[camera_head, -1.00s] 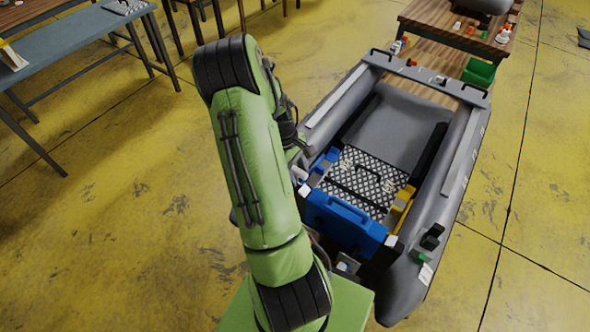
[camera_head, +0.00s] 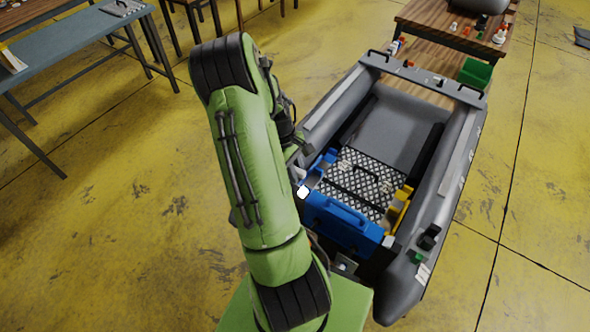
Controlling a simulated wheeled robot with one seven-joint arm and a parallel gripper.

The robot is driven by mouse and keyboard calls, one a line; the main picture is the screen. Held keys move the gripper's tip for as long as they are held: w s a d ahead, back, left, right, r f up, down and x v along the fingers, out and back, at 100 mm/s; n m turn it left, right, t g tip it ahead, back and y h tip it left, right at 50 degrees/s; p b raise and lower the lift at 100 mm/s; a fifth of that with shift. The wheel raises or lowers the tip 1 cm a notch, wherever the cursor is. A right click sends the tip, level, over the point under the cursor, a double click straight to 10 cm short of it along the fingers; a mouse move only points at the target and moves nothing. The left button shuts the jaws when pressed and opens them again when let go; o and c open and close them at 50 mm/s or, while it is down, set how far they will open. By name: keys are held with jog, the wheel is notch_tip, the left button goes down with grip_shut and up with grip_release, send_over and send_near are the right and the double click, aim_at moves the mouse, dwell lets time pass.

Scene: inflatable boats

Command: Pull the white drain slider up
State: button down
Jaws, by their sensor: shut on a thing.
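A small white block, which I take to be the white drain slider (camera_head: 302,191), shows bright at the left end of the blue box at the boat's near end. My gripper (camera_head: 298,174) is low beside the boat's left tube, mostly hidden behind my green arm. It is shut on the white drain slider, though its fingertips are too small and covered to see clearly. The grey inflatable boat (camera_head: 462,160) lies to the right of my arm. How far up the slider stands cannot be told.
A blue box (camera_head: 342,222) with a handle spans the boat's near end, with a mesh floor panel (camera_head: 365,180) behind it. A yellow part (camera_head: 399,210) is on the right. A wooden table (camera_head: 437,35) and green bin (camera_head: 476,72) stand beyond.

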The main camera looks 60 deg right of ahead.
jog(key=shift+r+p, duration=1.15)
jog(key=shift+r, duration=0.45)
jog(key=c, duration=0.9)
grip_release()
notch_tip(320, 180, up, 7)
jog(key=p, duration=0.5)
jog(key=shift+r+p, duration=0.2)
jog(key=shift+p, duration=0.15)
jog(key=shift+f, duration=0.1)
jog(key=shift+f, duration=0.1)
